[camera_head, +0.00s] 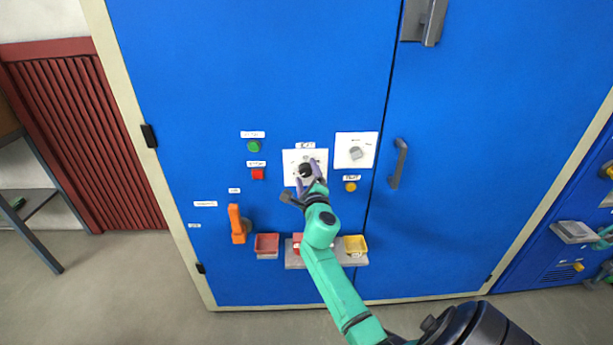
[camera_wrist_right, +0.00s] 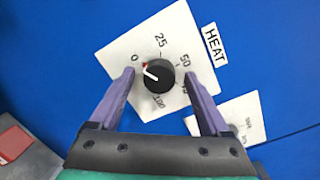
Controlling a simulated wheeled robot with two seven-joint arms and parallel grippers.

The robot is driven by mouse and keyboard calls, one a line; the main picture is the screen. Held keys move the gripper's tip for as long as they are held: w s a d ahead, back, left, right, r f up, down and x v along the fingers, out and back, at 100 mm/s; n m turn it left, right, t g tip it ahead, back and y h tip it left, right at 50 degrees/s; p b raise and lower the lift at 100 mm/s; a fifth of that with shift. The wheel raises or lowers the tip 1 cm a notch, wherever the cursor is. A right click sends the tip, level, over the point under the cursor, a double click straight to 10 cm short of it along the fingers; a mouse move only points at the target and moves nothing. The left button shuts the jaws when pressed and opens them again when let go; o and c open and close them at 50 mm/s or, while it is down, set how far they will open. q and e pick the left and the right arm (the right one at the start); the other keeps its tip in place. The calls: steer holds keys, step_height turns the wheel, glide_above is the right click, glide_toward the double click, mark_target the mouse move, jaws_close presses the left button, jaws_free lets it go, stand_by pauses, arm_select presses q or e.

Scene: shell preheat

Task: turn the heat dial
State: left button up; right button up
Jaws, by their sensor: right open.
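The heat dial (camera_head: 305,170) is a round black knob on a white square plate on the blue cabinet door. In the right wrist view, the knob (camera_wrist_right: 160,75) has a white pointer line directed up and left, near the 0 and a small red mark. The scale reads 0, 25, 50, 75, 100, and the HEAT label (camera_wrist_right: 215,45) is beside the plate. My right gripper (camera_wrist_right: 159,74) is open, its purple fingers on either side of the knob with visible gaps. In the head view, my right gripper (camera_head: 307,180) partly covers the plate. My left gripper is out of view.
A second white plate with a grey dial (camera_head: 356,153) is right of the heat dial. Green (camera_head: 254,146), red (camera_head: 257,174) and yellow (camera_head: 351,187) buttons surround them. An orange handle (camera_head: 237,224), a red bin (camera_head: 266,243), a yellow bin (camera_head: 355,245) and a door handle (camera_head: 398,163) stick out.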

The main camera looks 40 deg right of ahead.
jaws_close()
